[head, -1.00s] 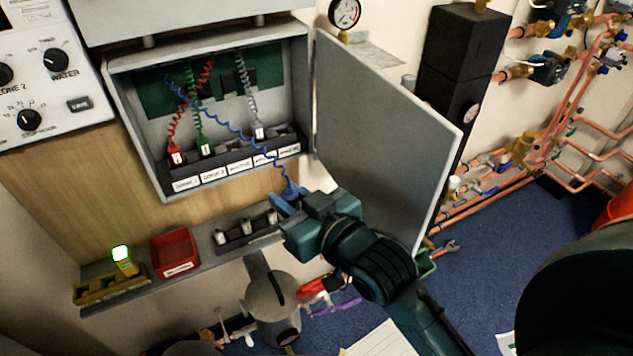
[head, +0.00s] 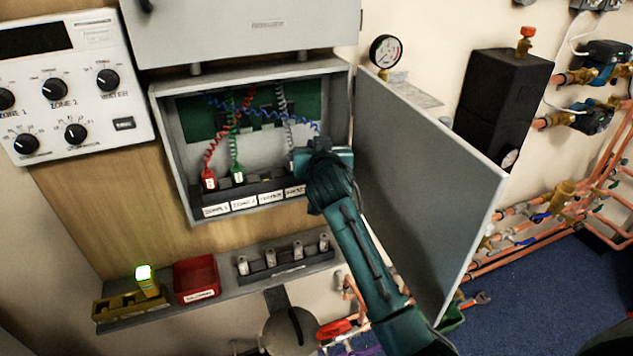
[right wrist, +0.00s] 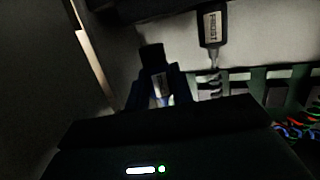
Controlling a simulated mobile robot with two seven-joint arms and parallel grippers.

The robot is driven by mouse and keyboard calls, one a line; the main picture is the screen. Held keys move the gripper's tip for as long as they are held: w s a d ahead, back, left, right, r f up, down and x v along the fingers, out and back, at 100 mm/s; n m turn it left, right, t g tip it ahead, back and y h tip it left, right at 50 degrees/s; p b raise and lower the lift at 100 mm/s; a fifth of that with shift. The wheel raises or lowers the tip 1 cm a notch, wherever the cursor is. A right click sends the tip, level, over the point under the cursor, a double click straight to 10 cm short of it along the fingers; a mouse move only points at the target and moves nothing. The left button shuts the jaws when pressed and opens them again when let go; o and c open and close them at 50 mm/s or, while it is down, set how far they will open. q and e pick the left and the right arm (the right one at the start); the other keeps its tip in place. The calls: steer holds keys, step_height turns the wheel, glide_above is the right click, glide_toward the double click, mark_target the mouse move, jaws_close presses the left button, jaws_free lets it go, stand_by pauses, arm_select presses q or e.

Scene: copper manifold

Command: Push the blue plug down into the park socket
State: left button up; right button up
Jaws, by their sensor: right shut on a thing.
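The blue plug (right wrist: 160,86) sits between the fingers of my right gripper (right wrist: 157,92) in the right wrist view, looking nearly black in the dim light. Its dark end points up in that view, towards the socket block; I cannot tell whether it touches a socket. In the head view my right gripper (head: 320,155) is inside the open grey box at its right side. The hand hides the plug and the right end of the labelled socket strip (head: 258,199), including the park socket. The blue coiled cord (head: 262,113) runs across to the hand. My left gripper is not in view.
A red plug (head: 209,180) and a green plug (head: 238,174) stand in the strip. A grey plug marked FROST (right wrist: 212,26) is close beside my fingers. The open box door (head: 425,190) is right of my arm. A shelf below holds a red tray (head: 196,278).

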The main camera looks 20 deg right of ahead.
steer(key=w, duration=0.1)
steer(key=w+r, duration=0.1)
steer(key=w+h, duration=0.1)
steer(key=shift+d+r+m, duration=0.1)
steer(key=shift+r+m, duration=0.2)
steer(key=shift+m, duration=0.1)
steer(key=shift+f+b, duration=1)
steer(key=shift+f, duration=0.05)
steer(key=shift+f+b, duration=0.45)
steer(key=shift+f, duration=0.1)
steer(key=shift+r, duration=0.1)
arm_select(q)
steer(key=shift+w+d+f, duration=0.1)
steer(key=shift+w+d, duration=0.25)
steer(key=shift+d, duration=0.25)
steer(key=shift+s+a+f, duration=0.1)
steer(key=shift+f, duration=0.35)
arm_select(e)
steer(key=shift+f, duration=0.4)
arm_select(q)
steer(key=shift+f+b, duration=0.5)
steer(key=shift+b, duration=0.4)
arm_select(e)
steer(key=shift+f, duration=0.85)
steer(key=o, duration=1.1)
steer(key=shift+c, duration=0.2)
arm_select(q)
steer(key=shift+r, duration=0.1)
